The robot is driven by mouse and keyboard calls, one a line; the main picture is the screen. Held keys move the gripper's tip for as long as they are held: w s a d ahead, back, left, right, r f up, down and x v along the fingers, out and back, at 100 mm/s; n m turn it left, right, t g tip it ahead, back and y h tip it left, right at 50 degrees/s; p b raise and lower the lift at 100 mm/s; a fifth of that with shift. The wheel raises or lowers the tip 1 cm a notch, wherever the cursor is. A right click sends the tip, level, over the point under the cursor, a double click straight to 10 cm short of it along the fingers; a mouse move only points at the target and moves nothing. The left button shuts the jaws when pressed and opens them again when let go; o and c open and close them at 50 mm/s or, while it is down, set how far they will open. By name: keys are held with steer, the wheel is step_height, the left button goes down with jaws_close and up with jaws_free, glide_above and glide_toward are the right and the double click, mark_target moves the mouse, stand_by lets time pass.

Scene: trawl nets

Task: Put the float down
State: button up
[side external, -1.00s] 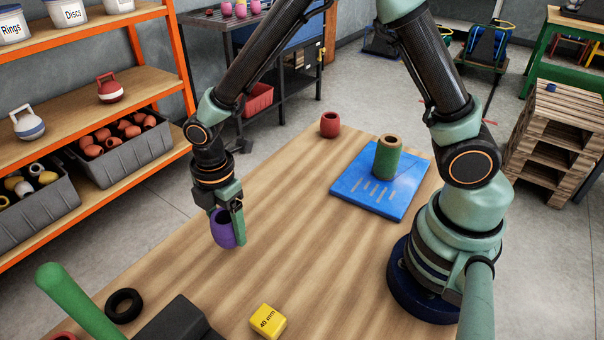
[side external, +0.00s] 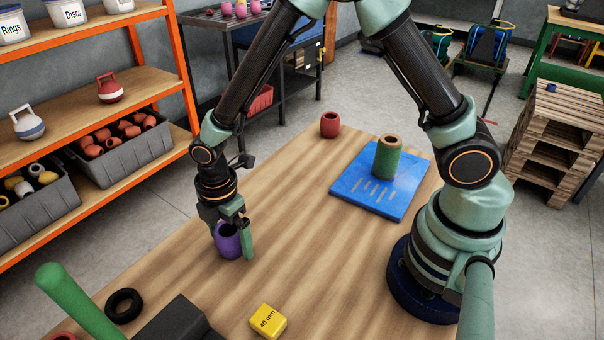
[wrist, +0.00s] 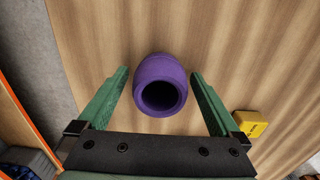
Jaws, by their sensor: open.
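The purple float (side external: 228,241) is a barrel shape with a dark hole in its top, standing on the wooden table near its left edge. It also shows in the wrist view (wrist: 160,76), between the two green fingers with a gap on each side. My gripper (side external: 233,243) is open around the float, its fingers low beside it. In the wrist view, my gripper (wrist: 160,95) has both fingers apart from the float. One finger hides part of the float in the side view.
A red float (side external: 330,124) stands at the table's far end. A green float (side external: 387,158) stands on a blue board (side external: 359,197). A yellow block marked 40 mm (side external: 268,321) and a black ring (side external: 124,305) lie at the front. The table's middle is clear.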

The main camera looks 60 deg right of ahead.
step_height(320, 180, up, 12)
steer(key=s+d+r+m+t, duration=0.2)
steer(key=s+d+r+m, duration=0.1)
steer(key=d+r+m, duration=0.3)
steer(key=s+d+r+m+t, duration=0.3)
steer(key=d+r+m, duration=0.3)
steer(key=d+m, duration=0.4)
steer(key=shift+s+m+t, duration=0.3)
steer(key=shift+s+m, duration=0.45)
steer(key=shift+m, duration=0.25)
